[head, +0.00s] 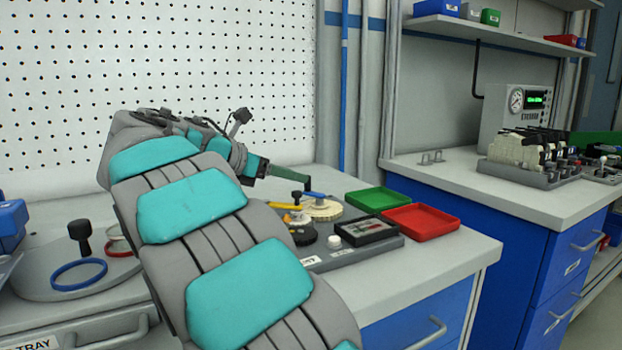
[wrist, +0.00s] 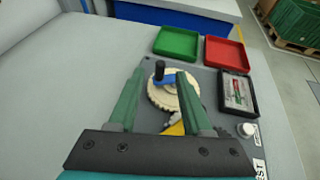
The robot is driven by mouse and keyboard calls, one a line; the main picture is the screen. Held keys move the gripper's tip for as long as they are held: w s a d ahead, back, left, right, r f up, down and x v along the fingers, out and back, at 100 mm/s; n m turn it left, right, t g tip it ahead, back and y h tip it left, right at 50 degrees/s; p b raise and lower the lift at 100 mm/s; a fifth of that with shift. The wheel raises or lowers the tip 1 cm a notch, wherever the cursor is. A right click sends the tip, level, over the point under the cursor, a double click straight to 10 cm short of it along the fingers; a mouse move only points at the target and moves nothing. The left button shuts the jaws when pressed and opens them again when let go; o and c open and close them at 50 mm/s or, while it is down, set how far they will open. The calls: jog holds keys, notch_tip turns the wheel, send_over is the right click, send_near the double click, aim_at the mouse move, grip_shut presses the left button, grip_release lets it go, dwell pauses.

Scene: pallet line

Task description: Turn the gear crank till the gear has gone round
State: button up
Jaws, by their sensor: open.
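The cream toothed gear (head: 325,210) lies flat on a grey board (wrist: 212,90); it also shows in the wrist view (wrist: 164,98). Its crank has a blue arm (head: 314,194) and an upright black knob (wrist: 160,68). My gripper (wrist: 160,74) is open, its two green fingers apart. In the wrist view the knob appears between the fingertips, with a gap on each side. I cannot tell whether the tips are level with the knob. In the head view my gripper (head: 296,185) is just above and behind the crank. The right finger covers part of the gear.
A green tray (head: 377,200) and a red tray (head: 420,223) lie beside the board. On the board are a black-framed panel (head: 366,232), a white knob (head: 334,241) and a yellow part (wrist: 175,129). The bench left of the board is clear in the wrist view.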

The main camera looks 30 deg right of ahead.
aim_at(320, 195)
jog(key=x, duration=0.5)
jog(key=shift+w+d, duration=0.1)
jog(key=shift+d, duration=0.15)
grip_shut()
dwell(0.4)
